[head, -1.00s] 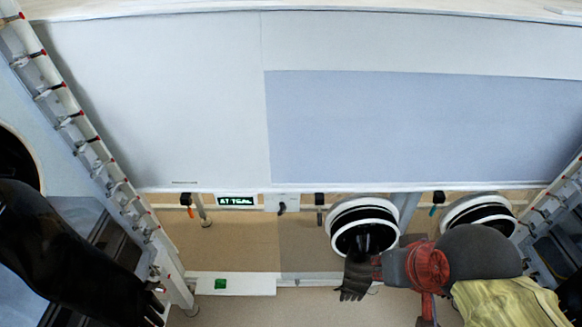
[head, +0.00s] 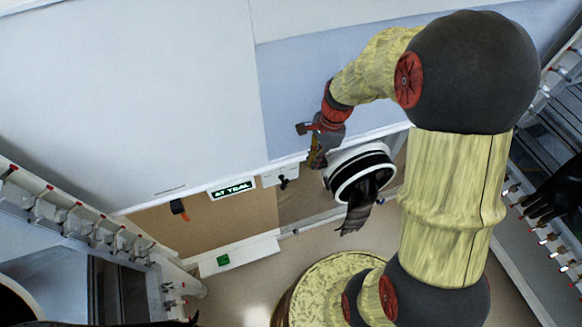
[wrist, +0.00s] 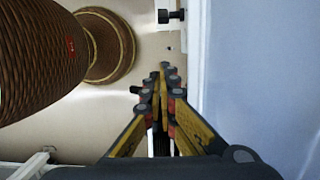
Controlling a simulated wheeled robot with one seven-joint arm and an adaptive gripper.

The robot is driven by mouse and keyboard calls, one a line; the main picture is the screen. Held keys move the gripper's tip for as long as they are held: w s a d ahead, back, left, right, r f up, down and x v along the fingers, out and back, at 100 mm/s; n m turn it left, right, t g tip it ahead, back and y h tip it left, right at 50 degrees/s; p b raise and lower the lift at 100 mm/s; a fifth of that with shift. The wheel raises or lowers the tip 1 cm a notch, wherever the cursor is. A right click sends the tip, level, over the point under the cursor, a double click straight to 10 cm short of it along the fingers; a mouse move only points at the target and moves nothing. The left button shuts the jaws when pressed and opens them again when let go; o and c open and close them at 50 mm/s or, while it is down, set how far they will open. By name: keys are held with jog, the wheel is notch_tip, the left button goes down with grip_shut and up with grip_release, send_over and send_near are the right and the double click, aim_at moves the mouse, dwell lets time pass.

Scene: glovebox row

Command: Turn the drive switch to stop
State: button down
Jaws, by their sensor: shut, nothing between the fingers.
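The drive switch appears to be a small dark knob (head: 284,183) on a white plate (head: 271,178) along the panel's lower edge, right of a lit display (head: 232,189). The display seems to read "AT TEAL". The knob's setting is too small to read. My gripper (head: 316,161) is shut and empty, near the panel's lower edge just right of the switch plate, apart from the knob. In the wrist view my gripper's fingers (wrist: 165,70) are together, beside the pale panel. A black knob-like part (wrist: 170,16) shows beyond them; I cannot tell whether it is the switch.
A round white-rimmed port (head: 358,165) with a hanging black glove (head: 358,212) is close right of and below my gripper. A black and orange item (head: 179,209) hangs left of the display. A white ledge (head: 250,253) bears a green button (head: 223,260).

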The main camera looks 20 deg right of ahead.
aim_at(285, 185)
notch_tip(285, 185, down, 10)
jog(key=a+b, duration=0.2)
jog(key=b, duration=0.2)
jog(key=a+r, duration=0.2)
jog(key=a, duration=0.1)
jog(key=shift+s+a+r+b, duration=0.1)
jog(key=shift+r+b, duration=0.1)
jog(key=shift+b, duration=0.2)
jog(key=shift+a+r+p, duration=0.1)
jog(key=shift+p, duration=0.25)
jog(key=a+h+p, duration=0.1)
jog(key=p, duration=0.2)
jog(key=r+h+p, duration=0.1)
jog(key=h+p, duration=0.1)
jog(key=p, duration=0.1)
jog(key=shift+a+r, duration=0.15)
jog(key=shift+a, duration=0.25)
jog(key=shift+a+r, duration=0.15)
jog(key=shift+a, duration=0.2)
jog(key=shift+r, duration=0.15)
